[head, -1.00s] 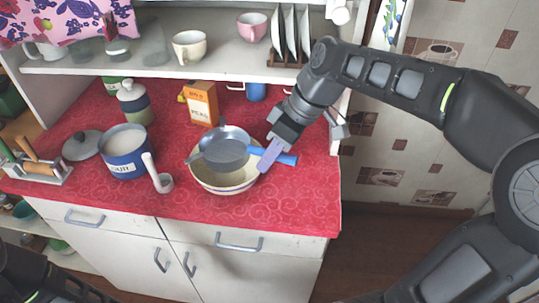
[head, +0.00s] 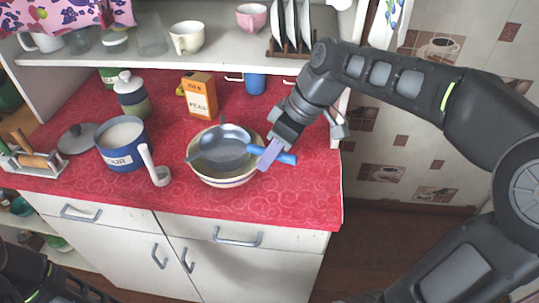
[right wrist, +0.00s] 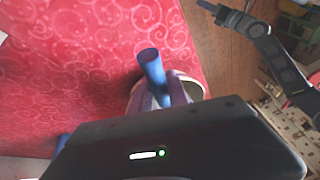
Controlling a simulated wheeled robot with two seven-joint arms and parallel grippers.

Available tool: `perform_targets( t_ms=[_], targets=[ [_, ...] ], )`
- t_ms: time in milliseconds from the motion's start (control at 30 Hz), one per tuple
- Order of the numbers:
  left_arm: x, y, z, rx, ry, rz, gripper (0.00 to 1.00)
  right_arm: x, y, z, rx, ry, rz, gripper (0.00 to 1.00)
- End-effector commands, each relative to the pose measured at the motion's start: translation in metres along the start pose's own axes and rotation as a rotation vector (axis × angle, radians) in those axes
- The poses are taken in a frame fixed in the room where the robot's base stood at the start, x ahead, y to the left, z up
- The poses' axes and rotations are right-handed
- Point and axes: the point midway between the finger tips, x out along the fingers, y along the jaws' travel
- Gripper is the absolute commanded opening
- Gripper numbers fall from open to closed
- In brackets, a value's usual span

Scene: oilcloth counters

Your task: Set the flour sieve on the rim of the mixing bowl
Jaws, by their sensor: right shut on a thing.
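The flour sieve (head: 223,147), a grey round pan with small lugs and a blue handle, is over the cream mixing bowl (head: 228,182) on the red counter. It covers most of the bowl's opening. I cannot tell whether it touches the rim. My right gripper (head: 269,155) is shut on the sieve's handle, right of the bowl. In the right wrist view the blue handle (right wrist: 152,66) sticks out between the fingers, with part of the bowl (right wrist: 138,97) behind. My left arm enters the head view at lower left. Its gripper (right wrist: 222,12) shows small in the right wrist view, state unclear.
A grey lid (head: 76,138) and a utensil rack (head: 32,162) are further left. An orange box (head: 200,96) and blue cup (head: 255,84) stand behind. The front right counter is clear.

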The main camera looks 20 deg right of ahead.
Motion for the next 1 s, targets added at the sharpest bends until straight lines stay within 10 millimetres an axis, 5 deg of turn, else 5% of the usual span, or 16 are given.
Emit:
perform_targets(
  t_ms=[467, 500, 800, 1000],
  targets=[
    [0.0092, -0.0035, 0.0000, 0.000, 0.000, 0.000, 0.36, 0.0154, 0.0008, 0.0079, 0.002, -0.014, -0.010, 0.00],
    [0.0092, -0.0035, 0.0000, 0.000, 0.000, 0.000, 0.36, 0.0156, 0.0008, 0.0080, 0.002, -0.014, -0.010, 0.23],
    [0.0089, -0.0034, 0.0000, 0.000, 0.000, 0.000, 0.36, 0.0131, 0.0012, 0.0061, 0.001, -0.008, -0.006, 0.46],
    [0.0086, -0.0033, 0.0000, 0.000, 0.000, 0.000, 0.36, 0.0122, 0.0013, 0.0057, 0.001, -0.007, -0.005, 0.46]
  ],
)
